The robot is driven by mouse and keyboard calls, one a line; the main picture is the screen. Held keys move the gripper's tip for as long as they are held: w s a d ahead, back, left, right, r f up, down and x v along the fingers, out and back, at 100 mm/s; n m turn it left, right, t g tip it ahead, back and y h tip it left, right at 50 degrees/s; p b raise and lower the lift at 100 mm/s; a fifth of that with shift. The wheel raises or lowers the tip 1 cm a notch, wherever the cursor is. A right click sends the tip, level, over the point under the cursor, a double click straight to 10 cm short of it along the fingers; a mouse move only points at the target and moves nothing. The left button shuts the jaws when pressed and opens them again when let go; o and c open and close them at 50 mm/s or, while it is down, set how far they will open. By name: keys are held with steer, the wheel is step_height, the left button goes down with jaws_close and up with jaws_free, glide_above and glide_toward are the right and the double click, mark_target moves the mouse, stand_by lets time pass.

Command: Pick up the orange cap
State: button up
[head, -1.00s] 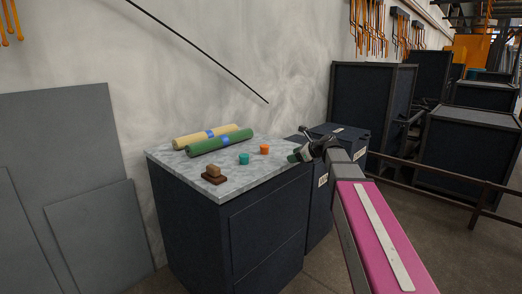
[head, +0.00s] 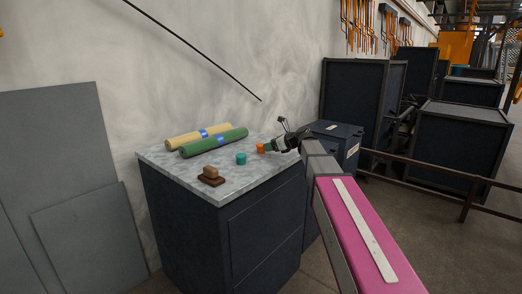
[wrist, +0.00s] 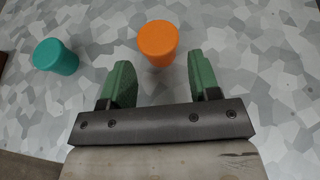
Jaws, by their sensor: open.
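The orange cap (head: 260,148) stands on the light patterned top of a dark cabinet, near its right part. In the head view my gripper (head: 270,148) is low over the cabinet top, close to the right of the cap. Whether a finger touches the cap I cannot tell.
A teal cap (head: 241,158) stands left of the orange one, and also shows in the wrist view (wrist: 55,56). A brown block on a dark base (head: 211,176) is at the front. Green (head: 214,142) and tan (head: 197,136) rolls lie at the back. The cabinet top (head: 175,170) has bare room front left.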

mark_target(261, 148)
steer(key=x, duration=0.5)
steer(key=shift+s+f, duration=0.1)
steer(key=shift+f, duration=0.1)
steer(key=c, duration=0.6)
steer(key=shift+o, duration=0.2)
steer(key=shift+r, duration=0.15)
